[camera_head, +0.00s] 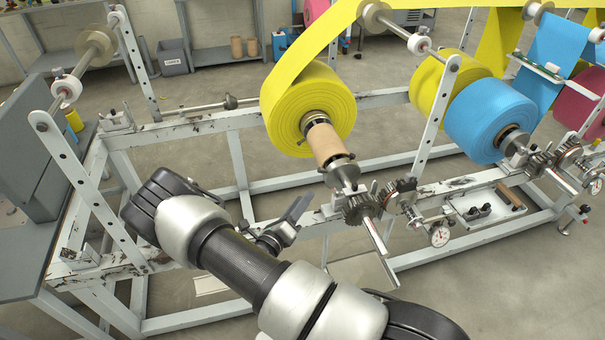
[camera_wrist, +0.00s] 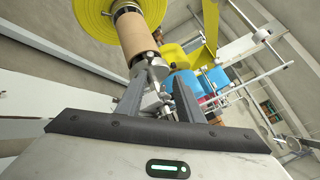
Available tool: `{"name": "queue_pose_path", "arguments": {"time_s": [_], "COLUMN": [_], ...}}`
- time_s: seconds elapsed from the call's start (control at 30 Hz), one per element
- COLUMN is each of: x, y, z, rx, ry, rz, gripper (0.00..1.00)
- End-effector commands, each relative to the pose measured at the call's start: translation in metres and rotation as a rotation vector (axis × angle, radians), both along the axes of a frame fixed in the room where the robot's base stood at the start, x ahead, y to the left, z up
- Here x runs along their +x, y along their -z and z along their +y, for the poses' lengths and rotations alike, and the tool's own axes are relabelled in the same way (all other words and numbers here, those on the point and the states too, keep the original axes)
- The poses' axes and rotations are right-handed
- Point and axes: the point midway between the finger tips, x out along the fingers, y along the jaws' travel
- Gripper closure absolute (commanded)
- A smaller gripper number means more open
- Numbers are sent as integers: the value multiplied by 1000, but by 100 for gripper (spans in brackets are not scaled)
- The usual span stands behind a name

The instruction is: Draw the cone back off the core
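The brown cardboard core (camera_head: 325,143) sticks out of the yellow roll (camera_head: 310,95) on its shaft. A metal cone (camera_head: 340,172) sits at the core's near end, with a dark gear (camera_head: 360,208) further along the shaft. My gripper (camera_head: 290,218) is left of and below the cone, apart from it in the head view. In the wrist view my gripper (camera_wrist: 158,82) has its two fingers apart with nothing held. There the metal cone (camera_wrist: 149,66) shows beyond the fingertips, at the end of the core (camera_wrist: 134,36). The fingers partly hide the shaft parts behind them.
The grey frame's front rail (camera_head: 450,190) runs below the shaft, close to my gripper. A perforated upright (camera_head: 437,120) stands right of the yellow roll. A blue roll (camera_head: 490,120) is further right, with a dial gauge (camera_head: 439,236) near the rail. Open floor lies in front.

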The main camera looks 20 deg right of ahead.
Motion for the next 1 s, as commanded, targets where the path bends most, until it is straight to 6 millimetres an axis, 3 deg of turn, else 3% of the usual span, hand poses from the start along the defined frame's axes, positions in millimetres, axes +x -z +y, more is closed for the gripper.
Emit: {"name": "queue_pose_path", "arguments": {"time_s": [0.1, 0.27, 1.0], "x": [2, 11, 119], "y": [18, 19, 20], "z": [5, -2, -100], "rx": [-47, -53, -50], "ry": [-53, -60, -56], "rz": [36, 39, 39], "gripper": [66, 66, 66]}}
